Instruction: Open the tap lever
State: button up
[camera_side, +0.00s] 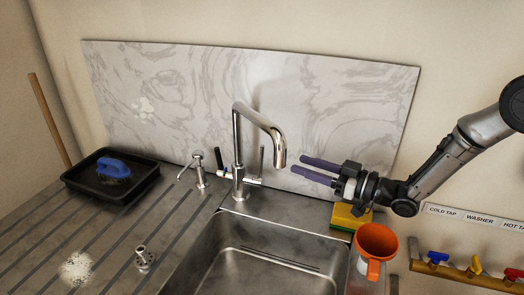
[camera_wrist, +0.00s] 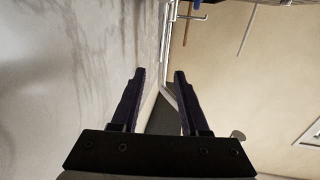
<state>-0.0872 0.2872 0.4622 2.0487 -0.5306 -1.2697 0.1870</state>
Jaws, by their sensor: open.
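The chrome tap (camera_side: 239,150) stands behind the sink with its spout curving toward the right. A thin upright lever (camera_side: 262,162) rises from a short side stub at the right of the tap's base. My gripper (camera_side: 298,165) comes in from the right with its two purple fingers pointing left toward the lever. A gap shows between the fingertips and the lever. The fingers are apart with nothing between them, also in the wrist view (camera_wrist: 159,75). Chrome parts show beyond the fingertips in the wrist view, but I cannot tell which part is the lever.
The sink (camera_side: 262,262) lies below the tap. A marbled splashback (camera_side: 330,105) stands close behind my gripper. A soap dispenser (camera_side: 200,172) and a black tray (camera_side: 110,181) with a blue brush are left.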

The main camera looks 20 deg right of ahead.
aim_at(262, 151)
jog(key=x, duration=1.2)
jog(key=shift+w+a, duration=0.1)
jog(key=shift+w, duration=0.05)
grip_shut()
dwell(1.0)
